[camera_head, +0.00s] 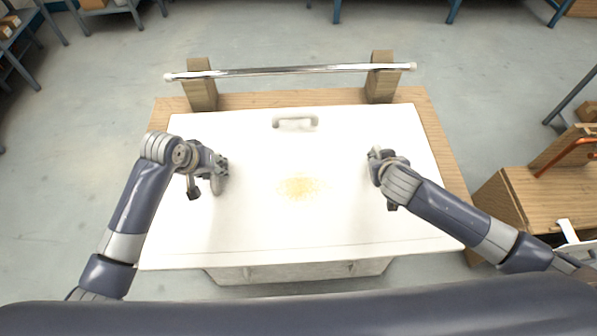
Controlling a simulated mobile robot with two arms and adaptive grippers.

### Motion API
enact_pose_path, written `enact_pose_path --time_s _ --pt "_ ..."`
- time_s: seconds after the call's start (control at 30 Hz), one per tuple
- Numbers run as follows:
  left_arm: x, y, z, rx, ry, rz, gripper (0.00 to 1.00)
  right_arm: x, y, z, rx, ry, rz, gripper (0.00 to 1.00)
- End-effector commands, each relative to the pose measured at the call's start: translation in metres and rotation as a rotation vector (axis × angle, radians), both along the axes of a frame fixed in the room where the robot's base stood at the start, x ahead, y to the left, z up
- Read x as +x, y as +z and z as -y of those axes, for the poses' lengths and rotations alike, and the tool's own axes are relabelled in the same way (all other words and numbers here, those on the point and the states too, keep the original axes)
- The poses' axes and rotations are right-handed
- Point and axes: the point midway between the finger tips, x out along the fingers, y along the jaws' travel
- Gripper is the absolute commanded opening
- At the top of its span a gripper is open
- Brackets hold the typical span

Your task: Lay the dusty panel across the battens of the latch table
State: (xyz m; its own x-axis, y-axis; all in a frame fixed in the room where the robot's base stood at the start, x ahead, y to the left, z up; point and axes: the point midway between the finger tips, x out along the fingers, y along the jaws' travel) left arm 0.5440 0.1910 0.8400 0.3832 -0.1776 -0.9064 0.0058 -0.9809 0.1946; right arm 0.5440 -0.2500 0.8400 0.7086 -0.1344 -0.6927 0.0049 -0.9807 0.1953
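The dusty panel (300,225) is a broad white board with a yellowish dust patch (299,187) near its middle and a pale handle (295,121) near its far edge. It lies flat over the wooden table (441,140), whose top shows along the back and right. The battens are not visible. My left gripper (207,184) is over the panel's left part, fingers apart, with nothing seen between them. My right gripper (382,180) is over the right part, fingers spread and empty. I cannot tell whether either touches the panel.
Two wooden posts (200,85) carry a chrome bar (290,70) behind the panel. A white box-like body (300,270) shows under the front edge. A wooden bench (545,195) with an orange pipe (565,155) stands at the right.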

Motion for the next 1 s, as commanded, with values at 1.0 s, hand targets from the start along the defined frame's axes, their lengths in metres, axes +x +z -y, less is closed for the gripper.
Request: enact_pose_path --time_s 1.0 --pt "0.001 0.023 0.000 0.000 0.002 0.004 0.00 0.001 0.023 0.001 -0.001 -0.001 0.003 0.00"
